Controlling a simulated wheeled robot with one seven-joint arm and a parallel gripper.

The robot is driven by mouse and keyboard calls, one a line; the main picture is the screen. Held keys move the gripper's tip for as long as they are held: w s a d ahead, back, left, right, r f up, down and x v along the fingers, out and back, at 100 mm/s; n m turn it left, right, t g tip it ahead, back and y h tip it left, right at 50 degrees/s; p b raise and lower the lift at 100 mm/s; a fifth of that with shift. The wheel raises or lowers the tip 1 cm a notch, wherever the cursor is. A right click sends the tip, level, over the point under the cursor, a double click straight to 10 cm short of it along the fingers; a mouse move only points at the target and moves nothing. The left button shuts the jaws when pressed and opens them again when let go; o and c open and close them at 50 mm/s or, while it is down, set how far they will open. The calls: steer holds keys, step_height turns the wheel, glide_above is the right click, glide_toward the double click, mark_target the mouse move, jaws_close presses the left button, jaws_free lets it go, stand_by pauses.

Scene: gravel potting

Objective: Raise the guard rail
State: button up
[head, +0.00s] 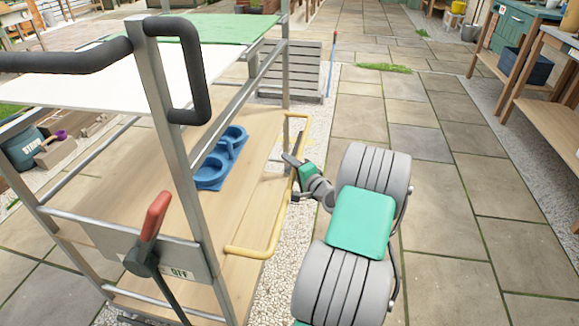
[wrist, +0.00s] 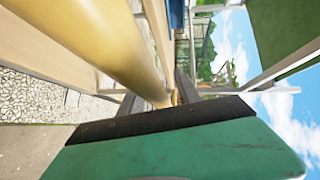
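The guard rail (head: 272,243) is a yellow bent bar on the right side of a metal-framed cart with wooden boards. It lies low, close to the edge of the wooden shelf (head: 185,215). My gripper (head: 296,178) is at the outer long part of the rail. In the wrist view the rail (wrist: 95,40) runs large from the upper left down to between the dark fingers (wrist: 160,98) of my gripper. I cannot tell whether the fingers press on the rail. The green body of my gripper hides part of that view.
A blue double-cup holder (head: 212,172) sits on the shelf. A red-handled lever (head: 152,222) and a black push handle (head: 190,70) are on the cart's near end. A slatted grey crate (head: 295,70) stands behind. Paving at the right is clear up to wooden benches (head: 555,95).

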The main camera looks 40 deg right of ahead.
steer(key=shift+c, duration=0.4)
jaws_close()
stand_by(0.9)
